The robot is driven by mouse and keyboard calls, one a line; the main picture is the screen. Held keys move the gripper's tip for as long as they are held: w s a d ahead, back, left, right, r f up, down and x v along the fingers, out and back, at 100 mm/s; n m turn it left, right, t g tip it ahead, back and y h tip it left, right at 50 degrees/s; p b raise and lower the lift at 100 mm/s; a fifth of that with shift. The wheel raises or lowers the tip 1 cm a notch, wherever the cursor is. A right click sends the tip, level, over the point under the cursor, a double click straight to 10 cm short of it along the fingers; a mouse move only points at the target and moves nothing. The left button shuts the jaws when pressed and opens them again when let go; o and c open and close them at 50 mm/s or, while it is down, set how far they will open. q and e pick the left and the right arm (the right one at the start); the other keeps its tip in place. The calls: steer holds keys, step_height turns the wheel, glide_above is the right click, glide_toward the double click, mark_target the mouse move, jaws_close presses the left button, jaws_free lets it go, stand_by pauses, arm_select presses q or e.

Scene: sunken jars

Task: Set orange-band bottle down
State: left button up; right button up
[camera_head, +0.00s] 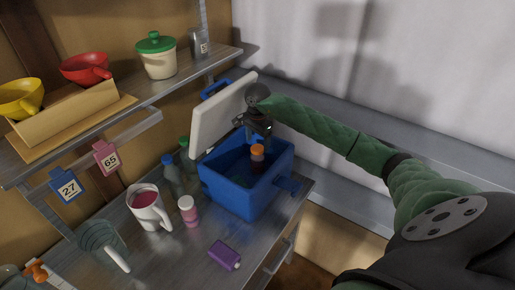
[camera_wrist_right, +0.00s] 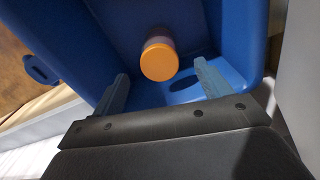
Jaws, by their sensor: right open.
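The orange-band bottle (camera_head: 257,155) stands inside the open blue cooler (camera_head: 226,196), its orange cap facing up. The right wrist view shows the bottle's orange cap (camera_wrist_right: 159,63) beyond and between the fingertips, inside the blue walls of the cooler (camera_wrist_right: 224,20). My right gripper (camera_head: 257,138) is just above the bottle at the cooler's opening. In the right wrist view its two fingers (camera_wrist_right: 160,82) are spread apart, with a gap on each side of the cap. The bottle's lower part is hidden. My left gripper is in neither view.
The white cooler lid (camera_head: 222,115) stands raised at the back left. A pink-filled mug (camera_head: 148,208), a white bottle with a pink band (camera_head: 188,211) and a purple box (camera_head: 224,254) stand on the metal counter. A shelf above holds a green-lidded jar (camera_head: 157,58).

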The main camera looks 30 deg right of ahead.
step_height(320, 180, up, 4)
steer(key=shift+r, duration=0.95)
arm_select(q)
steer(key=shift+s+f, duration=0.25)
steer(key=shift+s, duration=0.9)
